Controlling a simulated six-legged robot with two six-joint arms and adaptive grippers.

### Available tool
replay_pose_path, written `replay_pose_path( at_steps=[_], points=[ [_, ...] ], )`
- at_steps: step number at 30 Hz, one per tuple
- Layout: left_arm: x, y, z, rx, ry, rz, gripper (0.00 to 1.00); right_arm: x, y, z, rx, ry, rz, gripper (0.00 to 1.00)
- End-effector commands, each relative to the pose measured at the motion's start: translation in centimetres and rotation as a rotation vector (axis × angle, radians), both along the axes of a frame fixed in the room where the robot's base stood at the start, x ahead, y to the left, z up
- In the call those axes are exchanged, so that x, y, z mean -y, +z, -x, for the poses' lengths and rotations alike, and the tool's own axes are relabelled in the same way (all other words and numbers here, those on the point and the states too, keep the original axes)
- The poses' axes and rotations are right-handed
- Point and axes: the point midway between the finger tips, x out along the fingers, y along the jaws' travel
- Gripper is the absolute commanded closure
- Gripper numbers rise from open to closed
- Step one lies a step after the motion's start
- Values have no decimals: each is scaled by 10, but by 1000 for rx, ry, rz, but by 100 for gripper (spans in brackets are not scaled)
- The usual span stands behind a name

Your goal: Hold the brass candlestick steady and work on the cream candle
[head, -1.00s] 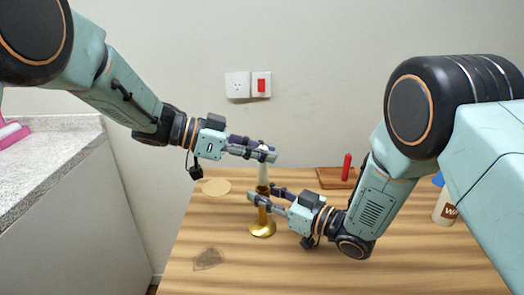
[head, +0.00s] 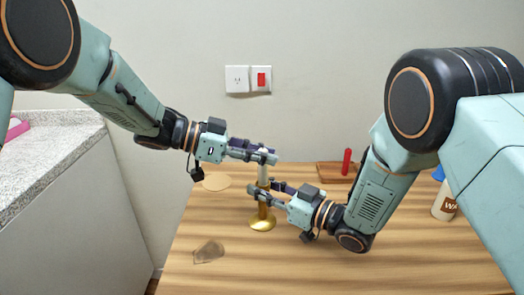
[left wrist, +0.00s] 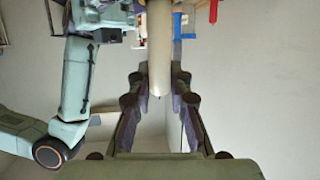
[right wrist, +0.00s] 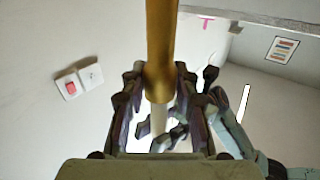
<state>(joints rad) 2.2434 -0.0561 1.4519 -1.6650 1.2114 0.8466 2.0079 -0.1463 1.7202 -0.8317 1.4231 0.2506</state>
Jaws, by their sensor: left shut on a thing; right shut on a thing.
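The brass candlestick (head: 262,224) stands upright on the wooden table, its round foot on the top. My right gripper (head: 267,193) is shut on its upper stem; the stem also shows between the fingers in the right wrist view (right wrist: 161,45). The cream candle (head: 263,172) is upright above the candlestick. My left gripper (head: 264,155) is shut on the candle near its upper end. In the left wrist view the candle (left wrist: 160,50) runs between the fingers, its wick end showing. My right gripper hides the joint between candle and candlestick, so I cannot tell how they meet.
A tan disc (head: 217,183) lies behind left, and a see-through brownish piece (head: 208,252) lies front left. A wooden board (head: 330,173) with a red candle (head: 347,161) is behind right. A white bottle (head: 445,203) stands at right. The front middle of the table (head: 300,275) is clear.

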Motion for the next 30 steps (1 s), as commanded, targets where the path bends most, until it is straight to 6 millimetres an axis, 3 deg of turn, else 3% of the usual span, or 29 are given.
replay_pose_path(
  at_steps=[20,21,30],
  points=[
    [0,-15,0,-1,1,0,100,0,0,0,1,0,-1,100],
    [0,-15,0,0,1,1,81,0,0,0,1,0,-1,100],
    [0,-15,0,0,1,0,55,0,0,0,1,0,-1,100]
  ],
)
